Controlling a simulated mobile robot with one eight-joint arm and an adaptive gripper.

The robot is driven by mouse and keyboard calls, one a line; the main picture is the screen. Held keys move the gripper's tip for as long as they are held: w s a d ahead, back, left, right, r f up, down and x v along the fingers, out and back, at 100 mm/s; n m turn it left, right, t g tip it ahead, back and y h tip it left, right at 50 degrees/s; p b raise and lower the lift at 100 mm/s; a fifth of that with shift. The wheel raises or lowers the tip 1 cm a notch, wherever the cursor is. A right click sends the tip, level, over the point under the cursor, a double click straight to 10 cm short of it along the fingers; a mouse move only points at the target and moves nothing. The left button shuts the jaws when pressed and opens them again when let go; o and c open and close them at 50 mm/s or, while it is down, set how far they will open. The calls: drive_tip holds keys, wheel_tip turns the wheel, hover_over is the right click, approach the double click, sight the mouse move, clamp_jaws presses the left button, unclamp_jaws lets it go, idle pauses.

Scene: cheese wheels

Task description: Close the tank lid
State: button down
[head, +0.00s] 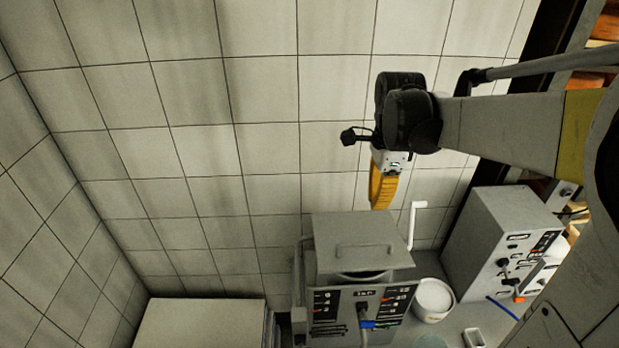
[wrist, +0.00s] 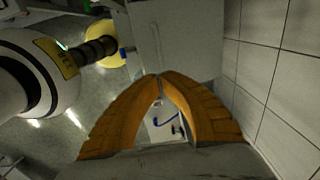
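The tank (head: 318,302) is a grey metal box with a dark control panel on its front, at the lower middle of the head view. Its grey lid (head: 330,258), with a thin handle, appears tilted up, with a dark gap under its front edge. My gripper (head: 380,206) hangs above and behind the lid, its orange fingers pointing down, apparently clear of it. In the wrist view the curved orange fingers (wrist: 160,77) meet at their tips with nothing between them. A grey flat surface lies beyond them; I cannot tell whether it is the lid.
A second grey control box (head: 500,235) stands to the right of the tank. A white bucket (head: 434,303) and a white upright pipe (head: 412,225) are between them. A pale block (head: 200,322) is at lower left. Tiled walls (head: 265,110) close off the back and left.

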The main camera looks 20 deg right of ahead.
drive_tip(key=b, duration=0.1)
hover_over(368, 259)
drive_tip(key=w, duration=0.2)
drive_tip(key=f, duration=1.4)
drive_tip(key=shift+s+d, duration=0.2)
drive_tip(key=shift+d, duration=0.05)
drive_tip(key=shift+t, duration=0.6)
drive_tip(key=f+b, duration=0.1)
drive_tip(key=s+f+b, duration=0.1)
drive_tip(key=b, duration=0.1)
drive_tip(key=f+b, duration=0.1)
drive_tip(key=f, duration=0.1)
drive_tip(key=shift+s+a, duration=0.2)
drive_tip(key=shift+s, duration=0.1)
drive_tip(key=shift+f+b, duration=0.15)
drive_tip(key=shift+b, duration=0.2)
